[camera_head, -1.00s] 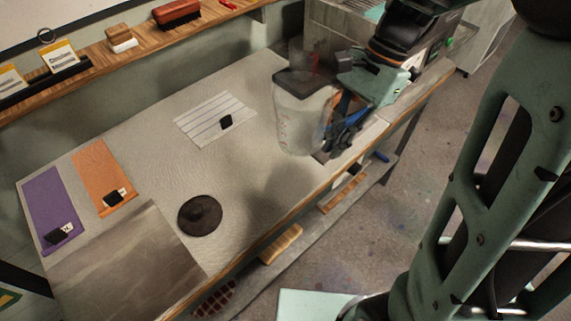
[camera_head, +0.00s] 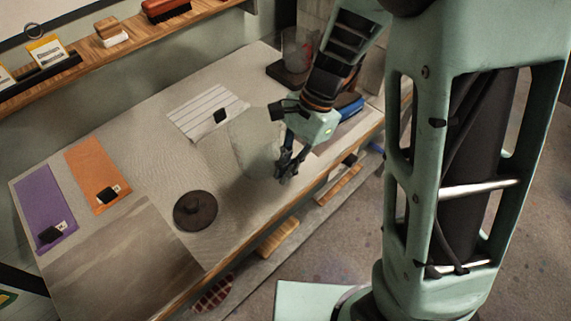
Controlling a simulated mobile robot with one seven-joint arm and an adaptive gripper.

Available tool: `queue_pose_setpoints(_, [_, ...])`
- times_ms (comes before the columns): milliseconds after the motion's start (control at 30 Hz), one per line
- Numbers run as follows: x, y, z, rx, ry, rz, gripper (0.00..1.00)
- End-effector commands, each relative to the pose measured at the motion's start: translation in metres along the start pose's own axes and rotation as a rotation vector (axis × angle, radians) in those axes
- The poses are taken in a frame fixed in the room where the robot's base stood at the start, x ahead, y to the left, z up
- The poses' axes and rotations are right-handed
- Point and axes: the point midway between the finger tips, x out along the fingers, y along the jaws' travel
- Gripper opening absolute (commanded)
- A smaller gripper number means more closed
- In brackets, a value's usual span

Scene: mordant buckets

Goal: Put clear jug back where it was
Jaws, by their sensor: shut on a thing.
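The clear jug (camera_head: 252,145) is a see-through, pale vessel over the middle of the table, to the right of the dark round disc (camera_head: 195,211) and below the striped white sheet. My gripper (camera_head: 287,165) is at the jug's right side and is shut on it. The jug looks roughly upright. Its base blends into the grey table, so I cannot tell whether it touches the surface.
Another clear vessel (camera_head: 296,48) stands near a dark square base (camera_head: 287,73) at the back right. A white striped sheet (camera_head: 190,120), orange mat (camera_head: 90,170) and purple mat (camera_head: 40,195) lie on the table (camera_head: 140,140). A wooden shelf (camera_head: 75,62) runs behind.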

Motion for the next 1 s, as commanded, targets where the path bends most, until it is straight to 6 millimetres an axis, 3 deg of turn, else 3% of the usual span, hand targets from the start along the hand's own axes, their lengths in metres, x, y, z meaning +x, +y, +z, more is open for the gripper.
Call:
queue_pose_setpoints(333, [0.003,-0.001,-0.002,-0.001,0.0,-0.003,0.0])
queue_pose_setpoints(367, [0.002,0.0,-0.001,-0.001,0.0,-0.002,0.1])
queue_pose_setpoints(500, [0.002,0.0,-0.001,-0.001,0.0,-0.002,0.24])
queue_pose_setpoints(833, [-0.002,-0.001,0.001,-0.002,0.0,-0.002,0.24])
queue_pose_setpoints(1000, [-0.026,-0.002,0.0,-0.003,0.002,-0.006,0.24])
